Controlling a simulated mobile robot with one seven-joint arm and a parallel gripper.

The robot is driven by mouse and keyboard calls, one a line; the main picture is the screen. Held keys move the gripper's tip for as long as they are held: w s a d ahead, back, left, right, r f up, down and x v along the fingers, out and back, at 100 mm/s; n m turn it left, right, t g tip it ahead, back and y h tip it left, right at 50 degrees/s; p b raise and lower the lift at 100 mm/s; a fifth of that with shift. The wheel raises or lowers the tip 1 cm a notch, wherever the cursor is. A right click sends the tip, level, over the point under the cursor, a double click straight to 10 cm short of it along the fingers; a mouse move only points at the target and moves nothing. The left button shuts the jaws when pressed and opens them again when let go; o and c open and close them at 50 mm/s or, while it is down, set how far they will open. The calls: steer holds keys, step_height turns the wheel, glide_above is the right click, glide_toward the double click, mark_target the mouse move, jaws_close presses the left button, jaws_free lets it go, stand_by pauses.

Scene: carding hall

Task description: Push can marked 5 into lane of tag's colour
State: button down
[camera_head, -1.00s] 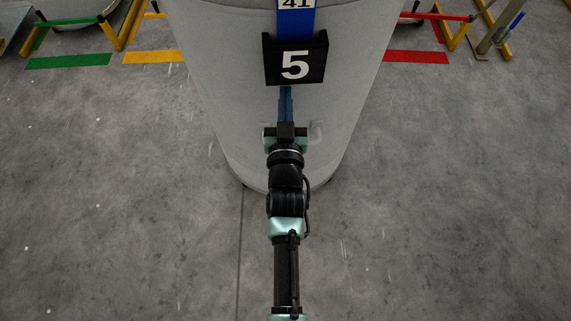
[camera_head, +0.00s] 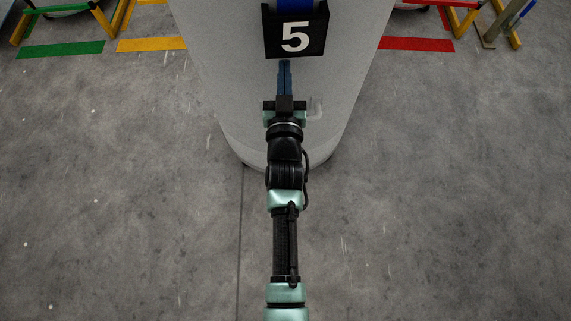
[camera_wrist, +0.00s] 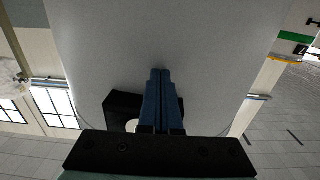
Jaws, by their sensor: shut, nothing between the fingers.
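The can (camera_head: 222,90) is a large pale grey cylinder, upright on the floor straight ahead. A black plate (camera_head: 310,47) with a white 5 is on its near side, with part of a blue strip (camera_head: 290,5) above it. My gripper (camera_head: 285,64) is shut and empty, its blue fingers pointing at the can just below the plate. In the wrist view the fingers (camera_wrist: 162,75) lie over the can's grey wall (camera_wrist: 200,45) and partly hide the plate (camera_wrist: 120,103). I cannot tell whether the fingertips touch. The can's top is out of view.
Floor marks lie beyond: green (camera_head: 60,49) and yellow (camera_head: 150,45) at left, red (camera_head: 416,44) at right. Coloured rails stand behind them at the top edge. The can hides the floor between yellow and red. Floor on both near sides is clear.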

steer(key=w+a+b, duration=0.2)
steer(key=w+b, duration=0.2)
steer(key=w, duration=0.7)
steer(key=shift+r, duration=0.1)
steer(key=s+p, duration=1)
steer(key=s, duration=0.2)
steer(key=shift+w, duration=0.1)
